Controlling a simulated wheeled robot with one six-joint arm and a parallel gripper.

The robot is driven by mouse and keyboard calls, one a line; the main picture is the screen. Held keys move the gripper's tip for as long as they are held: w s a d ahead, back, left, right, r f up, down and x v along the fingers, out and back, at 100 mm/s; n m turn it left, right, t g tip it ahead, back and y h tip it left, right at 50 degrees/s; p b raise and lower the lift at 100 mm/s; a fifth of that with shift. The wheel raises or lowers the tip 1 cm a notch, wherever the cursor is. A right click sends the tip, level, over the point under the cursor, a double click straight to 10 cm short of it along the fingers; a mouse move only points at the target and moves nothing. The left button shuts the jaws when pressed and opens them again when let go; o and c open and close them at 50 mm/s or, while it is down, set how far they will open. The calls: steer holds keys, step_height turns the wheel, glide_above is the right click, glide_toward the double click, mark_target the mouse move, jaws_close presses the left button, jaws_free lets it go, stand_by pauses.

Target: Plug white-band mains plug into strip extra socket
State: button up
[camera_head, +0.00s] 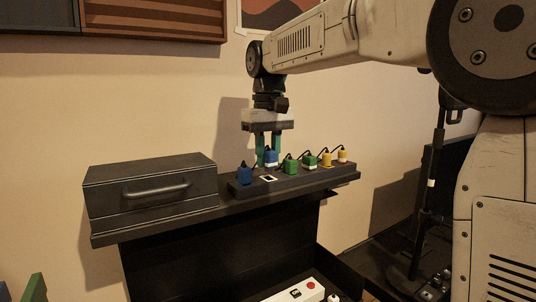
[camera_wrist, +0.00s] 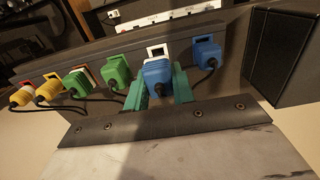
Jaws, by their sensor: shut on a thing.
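My gripper (camera_head: 268,157) has teal fingers shut on a blue plug with a white band (camera_head: 271,158). The wrist view shows this blue plug (camera_wrist: 157,76) between the fingers (camera_wrist: 158,86). It is over the dark strip (camera_head: 320,179) on the shelf; whether its pins touch the strip cannot be told. A white-framed socket (camera_head: 268,178) shows empty on the strip, just in front of the held plug. Another blue plug (camera_head: 245,175) sits at the strip's left end. To the right are green plugs (camera_head: 290,167) and yellow plugs (camera_head: 327,160), some with white bands.
A dark box with a handle (camera_head: 150,188) stands left of the strip on the shelf (camera_head: 150,228). Black cords rise from the plugs close to my fingers. A white power strip (camera_head: 300,291) with a red button is lower down. The wall is close behind.

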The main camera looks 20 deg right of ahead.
mark_target(268, 150)
steer(key=shift+f, duration=1.3)
steer(key=o, duration=1)
steer(key=shift+o, duration=0.2)
step_height(268, 150, up, 8)
steer(key=shift+f, duration=0.1)
